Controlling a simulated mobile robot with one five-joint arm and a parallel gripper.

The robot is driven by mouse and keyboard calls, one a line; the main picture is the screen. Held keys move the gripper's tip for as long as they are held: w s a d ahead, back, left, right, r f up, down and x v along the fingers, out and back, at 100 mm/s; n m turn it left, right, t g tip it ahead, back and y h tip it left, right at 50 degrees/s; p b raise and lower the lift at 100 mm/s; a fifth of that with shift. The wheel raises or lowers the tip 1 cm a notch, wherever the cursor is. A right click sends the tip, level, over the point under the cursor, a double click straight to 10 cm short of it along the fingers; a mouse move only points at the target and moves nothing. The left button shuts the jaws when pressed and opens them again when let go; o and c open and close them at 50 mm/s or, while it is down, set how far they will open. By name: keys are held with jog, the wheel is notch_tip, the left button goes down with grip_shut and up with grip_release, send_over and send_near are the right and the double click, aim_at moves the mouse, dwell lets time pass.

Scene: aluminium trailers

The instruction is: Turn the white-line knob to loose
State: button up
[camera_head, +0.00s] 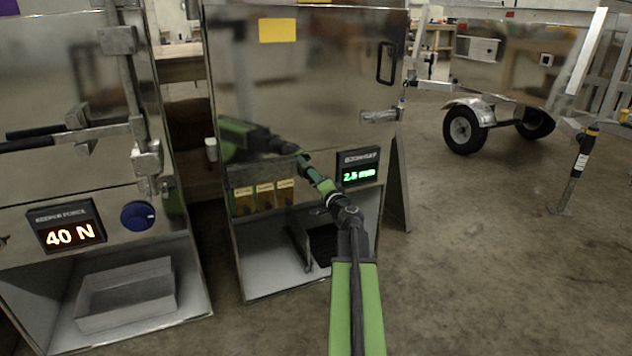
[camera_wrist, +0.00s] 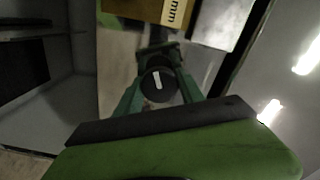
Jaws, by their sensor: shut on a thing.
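The white-line knob (camera_wrist: 160,92) is a dark round knob with a short white line on its face, in the middle of the wrist view. The line stands nearly upright in that picture, tilted slightly. My gripper (camera_wrist: 158,70) has its green fingers on both sides of the knob and is shut on it. In the head view my gripper (camera_head: 304,162) reaches the front of the middle cabinet (camera_head: 315,95), left of a display (camera_head: 358,167) with green digits that seem to read 2.5 mm. The knob is hidden there behind my gripper.
Yellow labelled blocks (camera_head: 265,195) sit left of my gripper, above an open bay. The left cabinet (camera_head: 70,160) has a 40 N display (camera_head: 68,224), a blue knob (camera_head: 138,215) and a grey tray (camera_head: 127,296).

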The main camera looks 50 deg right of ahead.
jog(key=shift+c, duration=0.9)
jog(key=shift+m, duration=0.7)
jog(key=shift+a, duration=0.1)
jog(key=o, duration=1.3)
jog(key=shift+o, duration=0.2)
